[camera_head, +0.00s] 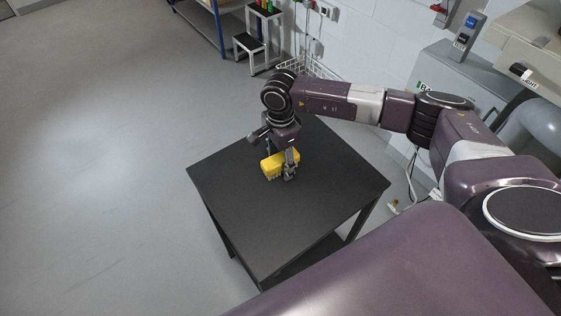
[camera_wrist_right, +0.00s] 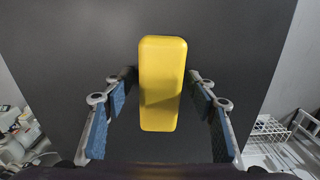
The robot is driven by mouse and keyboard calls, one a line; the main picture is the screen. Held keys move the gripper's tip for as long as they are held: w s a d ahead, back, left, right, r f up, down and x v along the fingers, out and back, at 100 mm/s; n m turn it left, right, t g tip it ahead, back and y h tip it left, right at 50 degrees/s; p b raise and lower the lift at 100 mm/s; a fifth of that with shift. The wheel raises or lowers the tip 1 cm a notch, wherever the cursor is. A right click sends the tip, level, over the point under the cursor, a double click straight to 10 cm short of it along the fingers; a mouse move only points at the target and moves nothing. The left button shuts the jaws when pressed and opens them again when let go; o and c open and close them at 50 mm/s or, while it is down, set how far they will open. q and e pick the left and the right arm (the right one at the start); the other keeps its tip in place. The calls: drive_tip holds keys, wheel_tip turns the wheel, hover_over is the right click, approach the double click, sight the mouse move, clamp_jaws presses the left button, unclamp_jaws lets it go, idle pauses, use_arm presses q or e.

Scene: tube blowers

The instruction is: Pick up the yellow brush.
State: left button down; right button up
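The yellow brush (camera_head: 272,167) lies on the black table (camera_head: 240,222), toward its far side. In the right wrist view the brush (camera_wrist_right: 161,84) is a smooth yellow block, upright in the picture and centred between the fingers. My right gripper (camera_head: 281,164) points down over the brush. In the right wrist view its blue-padded fingers stand on both sides of the brush, with a narrow dark gap on each side. It is open and does not grip the brush. One finger partly hides the brush in the head view. My left gripper is not in view.
The rest of the tabletop is bare. A wire basket (camera_head: 318,69) stands behind the table by the white wall. Grey equipment (camera_head: 452,75) stands at the right, with loose cables (camera_head: 411,187) below it. The floor at the left is clear.

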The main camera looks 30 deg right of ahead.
sight(281, 157)
drive_tip(key=c, duration=0.7)
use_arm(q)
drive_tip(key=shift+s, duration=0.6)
use_arm(e)
drive_tip(key=c, duration=0.5)
drive_tip(key=shift+o, duration=0.2)
